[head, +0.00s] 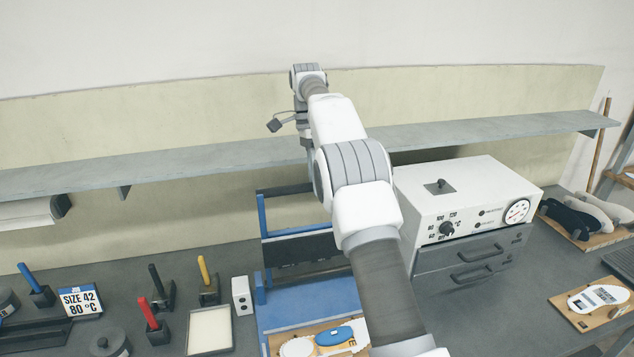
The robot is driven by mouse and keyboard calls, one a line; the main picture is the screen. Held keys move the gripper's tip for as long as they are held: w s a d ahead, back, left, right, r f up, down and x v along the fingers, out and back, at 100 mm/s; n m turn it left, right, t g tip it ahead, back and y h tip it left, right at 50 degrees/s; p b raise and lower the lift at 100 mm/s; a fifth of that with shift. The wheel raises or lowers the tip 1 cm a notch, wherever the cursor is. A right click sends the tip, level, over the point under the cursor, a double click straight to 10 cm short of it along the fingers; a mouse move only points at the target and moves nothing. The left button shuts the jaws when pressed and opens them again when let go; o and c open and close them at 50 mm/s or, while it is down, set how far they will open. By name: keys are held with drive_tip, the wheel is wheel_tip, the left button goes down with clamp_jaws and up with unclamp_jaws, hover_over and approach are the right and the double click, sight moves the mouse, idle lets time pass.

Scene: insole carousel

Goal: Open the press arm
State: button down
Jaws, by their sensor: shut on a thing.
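The press stands at the middle of the bench, with a blue base (300,303) and a blue frame raised behind it. Its press arm (287,190) shows as blue bars with a dark panel (296,248) below, standing up above the base. My arm crosses in front and hides the right side of the press. My gripper (309,156) points down at the top right of the blue frame and is shut on the press arm. The fingertips and their exact grip are mostly hidden by my arm. A board with a blue insole (334,336) lies at the front of the base.
A white heater box (468,192) with a dial and drawers stands close on the right. A grey shelf (210,154) runs along the wall behind.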

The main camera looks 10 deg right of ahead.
drive_tip(key=shift+f, duration=0.45)
drive_tip(key=c, duration=1)
unclamp_jaws()
drive_tip(key=o, duration=0.3)
drive_tip(key=shift+w, duration=0.25)
drive_tip(key=shift+s+r, duration=0.1)
drive_tip(key=shift+r, duration=0.1)
drive_tip(key=shift+s, duration=0.15)
